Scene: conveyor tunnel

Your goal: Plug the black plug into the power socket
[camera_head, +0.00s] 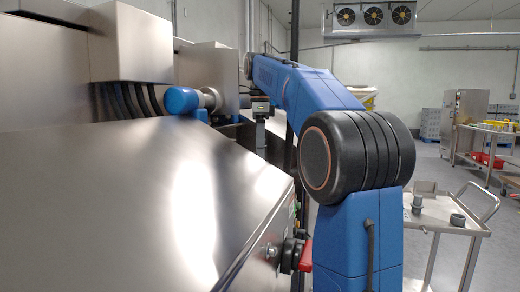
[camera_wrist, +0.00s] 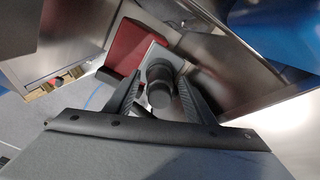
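A dark cylindrical plug (camera_wrist: 160,84) shows between the two fingers of my gripper (camera_wrist: 161,76) in the wrist view. The fingers flank it with their tips close to its sides. Gaps show beside its near end, but I cannot tell whether the tips touch it. A light grey plate lies behind the plug, beside a dark red block (camera_wrist: 133,45). In the head view, my gripper (camera_head: 260,128) points down behind the steel machine, and the plug cannot be made out. I cannot identify the power socket with certainty in either view.
The large steel housing (camera_head: 140,195) fills the left of the head view. A red-handled switch (camera_head: 304,256) sticks out from its side. A cart (camera_head: 435,213) with grey fittings stands at right. In the wrist view, metal panels (camera_wrist: 58,45) surround the gripper closely.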

